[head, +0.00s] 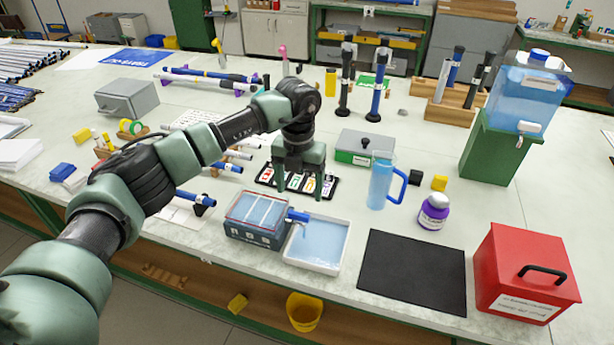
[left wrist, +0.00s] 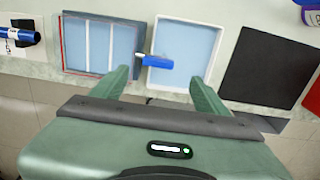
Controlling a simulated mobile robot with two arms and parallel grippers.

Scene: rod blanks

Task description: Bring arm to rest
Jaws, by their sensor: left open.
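My left arm (head: 165,175) reaches in from the left over the white bench. My left gripper (head: 297,182) points down with its two fingers apart and nothing between them. It hangs in the picture over a black card tray (head: 262,178), hiding part of it. In the left wrist view, the open fingers (left wrist: 162,88) show in front of a compartmented box (left wrist: 100,45) and a white tray (left wrist: 185,50). A short blue piece (left wrist: 158,62) lies at the tray's left edge, and it also shows in the head view (head: 297,216). My right gripper is not in view.
A blue jug (head: 381,185), a grey-green case (head: 352,150) and a purple-labelled bottle (head: 434,212) stand to the right. Rods on holders (head: 215,75) lie behind the arm. A black mat (head: 413,270) and a red box (head: 525,270) are at the front right.

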